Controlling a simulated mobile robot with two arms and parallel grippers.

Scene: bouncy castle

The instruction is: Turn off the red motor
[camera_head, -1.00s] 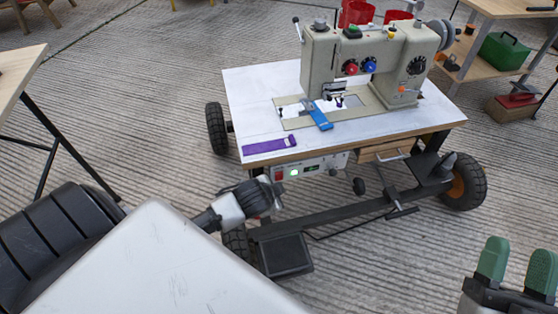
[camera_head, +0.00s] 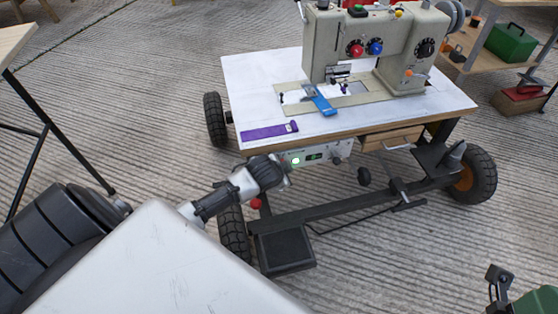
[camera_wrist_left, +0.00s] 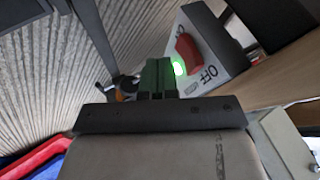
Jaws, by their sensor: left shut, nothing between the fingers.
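The motor control box (camera_head: 318,153) is under the front edge of the sewing table, with a lit green lamp (camera_head: 295,160). In the left wrist view, the box (camera_wrist_left: 222,52) carries a red rocker switch (camera_wrist_left: 189,49) beside the letters OFF. A green glow (camera_wrist_left: 178,67) shows by the switch. My left gripper (camera_head: 284,171) is at the left end of the box and hides the switch in the head view. Its green fingers (camera_wrist_left: 157,77) are shut, empty and close to the switch; contact cannot be told. My right gripper (camera_head: 537,301) is partly cut off at the bottom right.
The sewing machine (camera_head: 385,40) stands on the white tabletop (camera_head: 400,112). A purple strip (camera_head: 268,131) lies near its front edge. A small red knob (camera_head: 256,204), a black pedal (camera_head: 284,250) and a wheel (camera_head: 233,235) are below. A wooden drawer (camera_head: 392,138) is right of the box.

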